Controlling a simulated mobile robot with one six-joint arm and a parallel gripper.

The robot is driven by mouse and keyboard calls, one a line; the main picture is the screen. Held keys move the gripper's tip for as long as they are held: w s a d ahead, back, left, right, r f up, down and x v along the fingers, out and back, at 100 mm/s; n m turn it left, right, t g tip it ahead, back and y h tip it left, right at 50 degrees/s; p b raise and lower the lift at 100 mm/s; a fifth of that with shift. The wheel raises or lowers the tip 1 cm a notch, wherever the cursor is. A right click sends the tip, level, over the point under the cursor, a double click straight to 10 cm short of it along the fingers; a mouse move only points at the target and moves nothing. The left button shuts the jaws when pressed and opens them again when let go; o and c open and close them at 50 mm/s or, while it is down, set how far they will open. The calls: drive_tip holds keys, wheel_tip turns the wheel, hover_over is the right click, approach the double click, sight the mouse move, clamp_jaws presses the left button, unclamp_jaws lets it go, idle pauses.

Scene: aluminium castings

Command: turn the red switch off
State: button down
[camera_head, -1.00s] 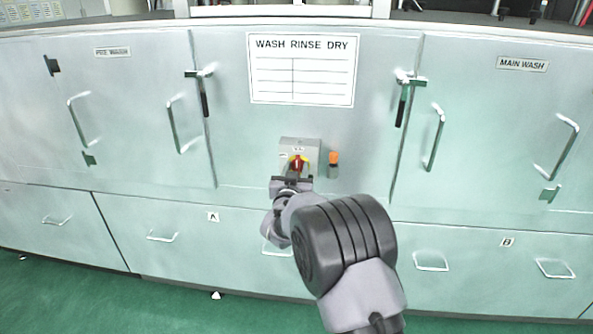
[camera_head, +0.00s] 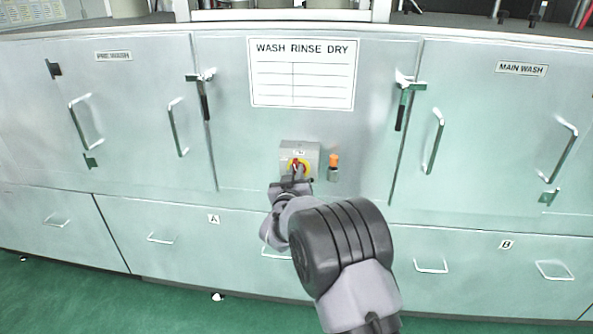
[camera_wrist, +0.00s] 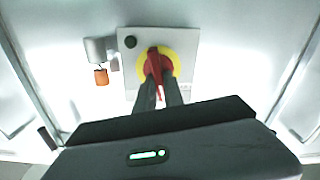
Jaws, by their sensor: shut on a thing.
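The red switch (camera_head: 296,164) is a red handle on a round yellow plate, on the front of a small grey box. It also shows in the wrist view (camera_wrist: 153,62), where the handle runs from the yellow plate down between my fingers and leans slightly from vertical. My gripper (camera_wrist: 159,93) is shut on the handle's near end, one dark finger on each side. In the head view my gripper (camera_head: 292,180) is just below the switch and hides part of the box's lower edge.
Door handles (camera_head: 177,127) and dark latches (camera_head: 405,103) stand out on both sides. A WASH RINSE DRY sign (camera_head: 303,74) is above. Drawers with handles (camera_head: 431,263) run below.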

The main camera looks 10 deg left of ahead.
drive_tip(key=n, duration=0.2)
drive_tip(key=n+p, duration=0.1)
drive_tip(key=shift+a+n, duration=0.2)
drive_tip(key=shift+n, duration=0.2)
drive_tip(key=shift+a+f+n+p, duration=0.15)
drive_tip(key=shift+n+p, duration=0.7)
drive_tip(key=shift+n, duration=1.05)
drive_tip(key=shift+f+n+p, duration=0.25)
drive_tip(key=shift+n+p, duration=0.6)
drive_tip(key=shift+n, duration=1.05)
drive_tip(key=shift+a+f+n+p, duration=0.15)
drive_tip(key=shift+n+p, duration=0.7)
drive_tip(key=shift+n, duration=1.05)
drive_tip(key=shift+f, duration=0.1)
drive_tip(key=c, duration=1.4)
unclamp_jaws()
drive_tip(key=shift+c, duration=0.2)
